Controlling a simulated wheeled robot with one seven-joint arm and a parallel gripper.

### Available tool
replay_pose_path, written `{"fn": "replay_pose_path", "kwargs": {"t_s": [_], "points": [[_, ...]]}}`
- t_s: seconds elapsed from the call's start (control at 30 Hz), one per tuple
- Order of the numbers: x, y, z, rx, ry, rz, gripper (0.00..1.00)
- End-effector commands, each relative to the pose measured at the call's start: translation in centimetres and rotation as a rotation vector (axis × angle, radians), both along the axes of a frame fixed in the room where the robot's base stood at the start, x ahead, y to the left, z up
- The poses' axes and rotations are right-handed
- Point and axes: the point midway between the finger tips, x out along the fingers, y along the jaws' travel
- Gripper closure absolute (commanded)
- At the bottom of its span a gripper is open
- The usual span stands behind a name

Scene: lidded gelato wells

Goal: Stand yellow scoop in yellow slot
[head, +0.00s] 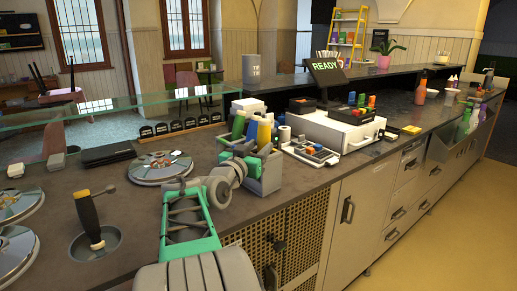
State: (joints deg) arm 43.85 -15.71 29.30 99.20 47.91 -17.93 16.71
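A grey holder box (265,178) stands at the counter's front edge, with upright yellow (265,132), green (238,125) and blue (251,128) pieces at it. I cannot tell which are scoops and which mark slots.
Round metal lids (160,167) lie on the counter (150,205) at the left. A glass guard (130,103) runs behind. A tray of small coloured blocks (312,153) and a till (325,77) stand right of the holder. Bare counter lies between the well and my arm.

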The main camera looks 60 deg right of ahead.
Motion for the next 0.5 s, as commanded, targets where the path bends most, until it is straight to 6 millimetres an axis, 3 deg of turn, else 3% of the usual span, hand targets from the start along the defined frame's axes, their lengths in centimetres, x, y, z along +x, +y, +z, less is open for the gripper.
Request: {"fn": "replay_pose_path", "kwargs": {"t_s": [0.13,0.33,0.5], "points": [[0.0,0.0,0.0,0.0,0.0,0.0,0.48],[0.0,0.0,-0.1,0.002,0.001,0.0,0.48],[0.1,0.8,1.5,-0.001,-0.001,0.002,0.48]]}}
